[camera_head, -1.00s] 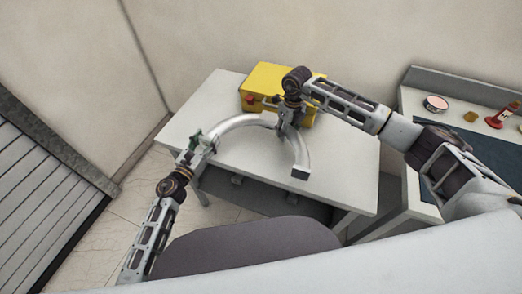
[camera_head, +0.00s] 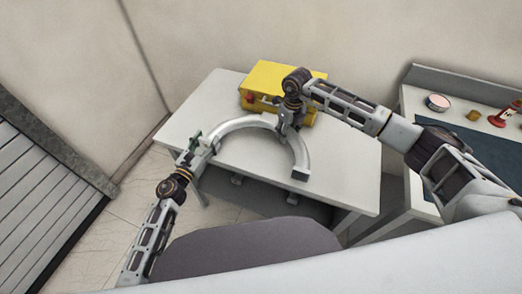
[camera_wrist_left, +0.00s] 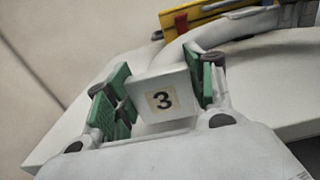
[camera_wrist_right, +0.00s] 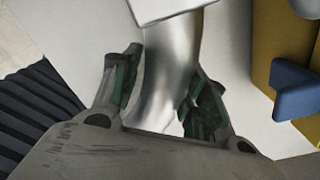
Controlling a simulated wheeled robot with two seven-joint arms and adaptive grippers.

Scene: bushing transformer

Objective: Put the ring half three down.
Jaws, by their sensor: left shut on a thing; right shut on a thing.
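The ring half (camera_head: 250,123) is a thick grey metal arc over the white table (camera_head: 340,167). Its right end points toward the front of the table. Whether the ring touches the table is hard to tell.
A yellow case (camera_head: 268,82) stands at the back of the table, close behind my right gripper. A grey chair back (camera_head: 245,247) is in front. A side bench (camera_head: 470,120) at right holds small items. The table's right part is clear.

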